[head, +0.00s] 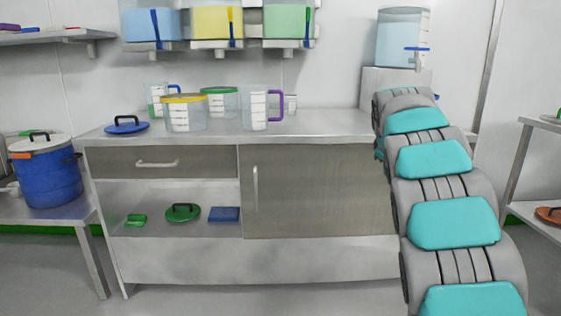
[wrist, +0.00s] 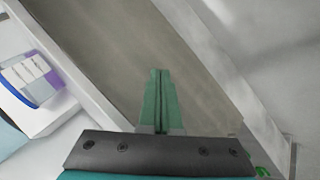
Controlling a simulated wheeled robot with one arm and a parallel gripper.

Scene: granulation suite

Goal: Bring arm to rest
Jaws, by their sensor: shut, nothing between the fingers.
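My arm, grey with teal pads, stretches up the right side of the head view, reaching forward over the right end of the steel counter (head: 330,122). My gripper is hidden behind the arm in the head view. In the wrist view my gripper (wrist: 159,72) shows two green fingers pressed together, with nothing between them. The fingers appear against the brownish-grey cabinet front (wrist: 110,45).
The counter holds a purple-handled jug (head: 255,108), a yellow-rimmed container (head: 185,115) and a blue lid (head: 127,125). A clear tank (head: 400,38) stands at the back right. A blue bucket (head: 47,175) is at left. Floor in front shows free room.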

